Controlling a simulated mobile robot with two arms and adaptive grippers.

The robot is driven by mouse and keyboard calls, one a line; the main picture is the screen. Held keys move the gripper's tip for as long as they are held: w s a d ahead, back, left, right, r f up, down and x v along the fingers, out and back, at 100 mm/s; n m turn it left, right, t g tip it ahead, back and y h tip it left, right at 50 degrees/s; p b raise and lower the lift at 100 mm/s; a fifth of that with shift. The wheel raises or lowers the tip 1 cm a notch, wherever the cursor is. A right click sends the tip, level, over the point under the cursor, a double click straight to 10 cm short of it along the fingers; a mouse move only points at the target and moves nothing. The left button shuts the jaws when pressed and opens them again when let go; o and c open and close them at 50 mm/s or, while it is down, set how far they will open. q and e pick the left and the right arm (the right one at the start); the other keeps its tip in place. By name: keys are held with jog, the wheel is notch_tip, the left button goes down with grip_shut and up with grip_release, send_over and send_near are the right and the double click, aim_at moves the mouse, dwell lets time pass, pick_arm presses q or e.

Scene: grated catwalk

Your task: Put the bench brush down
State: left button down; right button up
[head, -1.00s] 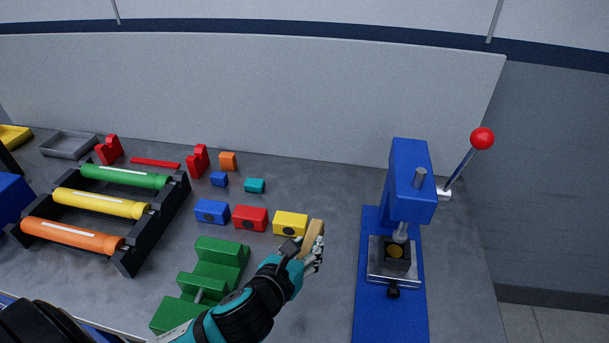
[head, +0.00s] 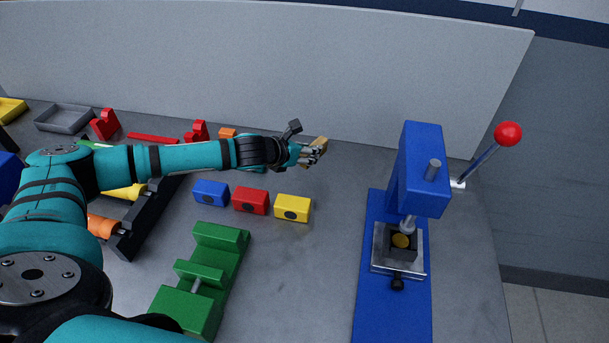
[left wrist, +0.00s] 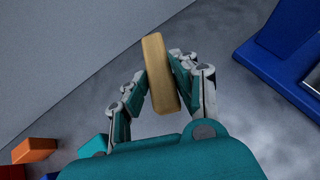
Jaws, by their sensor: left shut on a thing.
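The bench brush (head: 319,142) shows as a tan wooden block at the tip of my left gripper (head: 311,152), toward the back of the bench between the coloured blocks and the blue press. In the left wrist view the brush (left wrist: 160,74) is clasped between the fingers of the left gripper (left wrist: 160,88), which is shut on it. Its bristles cannot be made out. Whether the brush touches the bench top (head: 330,240) cannot be told. My right gripper is not in view.
A blue press (head: 408,170) with a red-knobbed lever stands to the right. Blue (head: 211,193), red (head: 250,201) and yellow (head: 293,208) blocks lie in a row in front of the arm. A green fixture (head: 212,270) stands nearer. Bare bench lies between the yellow block and the press.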

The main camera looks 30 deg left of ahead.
pick_arm(q)
jog(key=shift+n, duration=0.3)
jog(key=a+f, duration=0.2)
jog(key=f, duration=0.1)
jog(key=w+a+f, duration=0.1)
jog(key=f, duration=0.1)
jog(key=shift+w, duration=0.1)
notch_tip(320, 180, down, 4)
jog(key=shift+d+r, duration=0.15)
jog(key=shift+r, duration=0.05)
jog(key=shift+f, duration=0.1)
jog(key=shift+f+b, duration=0.1)
jog(key=shift+b, duration=0.2)
jog(key=c, duration=1)
grip_release()
jog(key=shift+c, duration=0.2)
